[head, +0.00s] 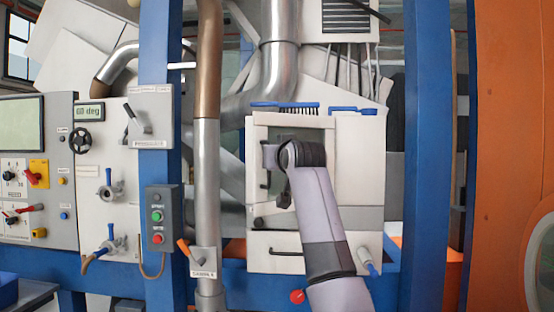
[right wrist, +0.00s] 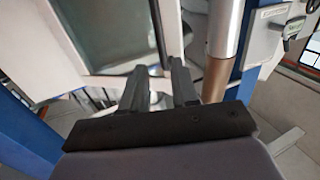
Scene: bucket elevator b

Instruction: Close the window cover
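The window cover (head: 258,133) is a pale framed panel with a dark pane, on the front of the white cabinet in the middle of the head view. Its pane (right wrist: 110,30) fills the upper left of the right wrist view. A dark upright handle (right wrist: 158,35) runs along the cover's edge and ends close to my fingertips. My right gripper (right wrist: 160,72) is open, with a gap between its fingers. My right wrist hides part of the cover in the head view. I cannot tell how far the cover stands from the cabinet. My left gripper is not in view.
A tall steel and brown pipe (head: 207,150) stands just left of the cabinet. Blue posts (head: 427,150) frame the machine. A grey button box (head: 163,228) and a control panel (head: 40,170) are on the left. A lower drawer (head: 275,258) with a handle sits below the cover.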

